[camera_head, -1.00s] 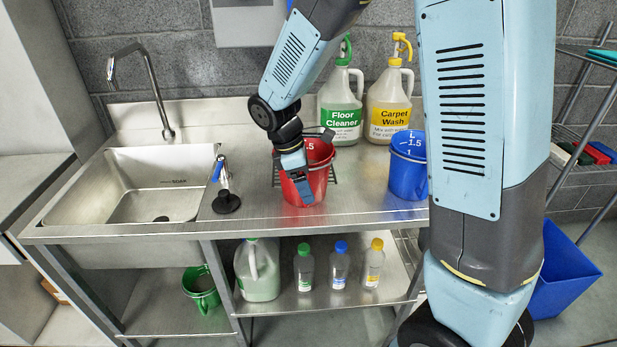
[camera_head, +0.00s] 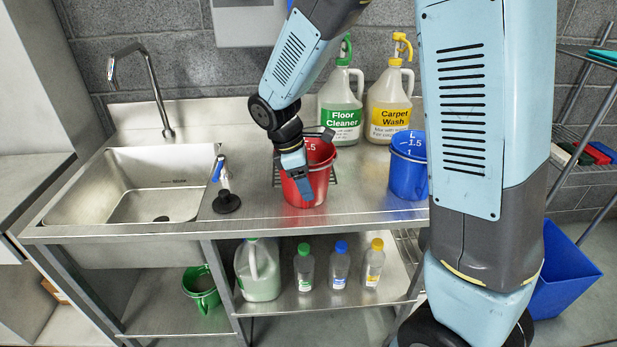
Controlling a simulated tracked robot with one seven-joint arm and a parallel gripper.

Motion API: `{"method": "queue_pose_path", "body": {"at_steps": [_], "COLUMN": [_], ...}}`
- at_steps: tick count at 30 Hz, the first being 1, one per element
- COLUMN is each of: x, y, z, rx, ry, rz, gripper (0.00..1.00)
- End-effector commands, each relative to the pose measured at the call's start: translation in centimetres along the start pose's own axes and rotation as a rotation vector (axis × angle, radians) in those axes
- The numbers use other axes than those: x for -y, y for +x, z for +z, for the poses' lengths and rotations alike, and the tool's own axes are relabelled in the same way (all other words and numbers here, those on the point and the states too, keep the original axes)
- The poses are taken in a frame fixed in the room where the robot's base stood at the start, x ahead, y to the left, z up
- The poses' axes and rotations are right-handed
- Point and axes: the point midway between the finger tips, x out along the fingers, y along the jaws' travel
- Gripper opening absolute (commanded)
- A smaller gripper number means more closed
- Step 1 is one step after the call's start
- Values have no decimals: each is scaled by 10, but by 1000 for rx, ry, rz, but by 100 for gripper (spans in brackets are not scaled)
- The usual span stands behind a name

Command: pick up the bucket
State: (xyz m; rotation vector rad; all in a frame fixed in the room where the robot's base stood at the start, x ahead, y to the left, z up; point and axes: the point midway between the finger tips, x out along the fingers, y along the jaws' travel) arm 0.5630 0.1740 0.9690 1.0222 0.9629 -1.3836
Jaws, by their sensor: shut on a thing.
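A red bucket (camera_head: 318,184) with white markings stands upright on the steel counter, over or in front of a dark wire rack. My gripper (camera_head: 301,188) reaches down from the upper left and is shut on the red bucket's left front side, near the rim. One finger shows outside the bucket wall; the other is hidden. A blue bucket (camera_head: 407,173) stands to the right on the counter. A green bucket (camera_head: 201,287) is on the lower shelf at the left. The red bucket's base is close to the counter; I cannot tell whether it touches.
The sink (camera_head: 150,185) and a black-based tool with a blue handle (camera_head: 224,192) are to the left. Floor Cleaner (camera_head: 341,105) and Carpet Wash (camera_head: 389,103) jugs stand behind. My arm hides the counter's right end. Several bottles stand below.

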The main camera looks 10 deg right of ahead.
Motion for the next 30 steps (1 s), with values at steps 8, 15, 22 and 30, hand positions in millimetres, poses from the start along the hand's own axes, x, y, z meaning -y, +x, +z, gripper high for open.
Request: {"method": "queue_pose_path", "body": {"at_steps": [8, 15, 22, 30], "x": [1, 1, 1, 0], "y": [1, 0, -7, -25], "z": [1, 2, 3, 8], "rx": [2, 3, 2, 0], "ry": [2, 3, 3, 3], "rz": [-4, -6, -4, 0], "gripper": [0, 0, 0, 0]}}
